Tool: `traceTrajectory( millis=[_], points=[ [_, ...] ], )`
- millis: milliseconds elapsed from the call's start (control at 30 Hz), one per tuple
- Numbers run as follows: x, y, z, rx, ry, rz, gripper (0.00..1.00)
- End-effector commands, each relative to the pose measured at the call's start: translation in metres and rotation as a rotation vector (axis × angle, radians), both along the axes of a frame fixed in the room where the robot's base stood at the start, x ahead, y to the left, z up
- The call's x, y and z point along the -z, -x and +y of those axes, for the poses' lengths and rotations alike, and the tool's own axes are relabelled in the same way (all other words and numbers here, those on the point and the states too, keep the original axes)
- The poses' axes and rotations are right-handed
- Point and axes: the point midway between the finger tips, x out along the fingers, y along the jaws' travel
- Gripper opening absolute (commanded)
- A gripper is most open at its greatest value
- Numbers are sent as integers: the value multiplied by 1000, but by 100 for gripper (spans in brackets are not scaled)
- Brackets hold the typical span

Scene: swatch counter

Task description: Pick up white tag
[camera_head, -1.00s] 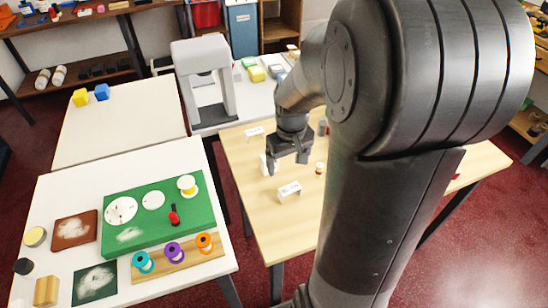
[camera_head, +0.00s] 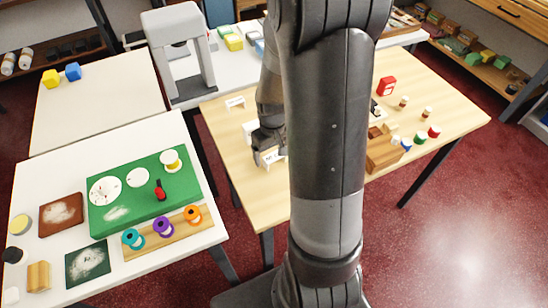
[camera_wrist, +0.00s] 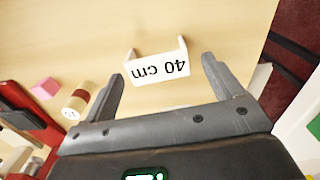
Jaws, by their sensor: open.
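The white tag (camera_wrist: 160,69), printed "40 cm", stands on the wooden table and appears upside down in the wrist view. Its folded ends show at either side. In the head view the white tag (camera_head: 271,157) is partly hidden by my gripper (camera_head: 270,150). In the wrist view my gripper (camera_wrist: 161,72) is open, with one finger at each side of the tag. Gaps show between the fingers and the tag. I cannot tell how far the fingertips are above the table.
Another white tag (camera_head: 235,102) stands at the table's back left. A wooden holder (camera_head: 384,152) is right of my arm. The table's edge is near the tag.

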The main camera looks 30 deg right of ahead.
Motion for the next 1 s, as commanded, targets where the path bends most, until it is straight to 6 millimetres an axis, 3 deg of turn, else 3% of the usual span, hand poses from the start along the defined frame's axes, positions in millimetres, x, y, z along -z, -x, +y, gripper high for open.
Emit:
traceTrajectory(
  millis=[167,433,1000],
  points=[
    [15,0,0,0,0,0,85],
    [17,0,0,0,1,-1,85],
    [17,0,0,0,1,-1,38]
  ],
)
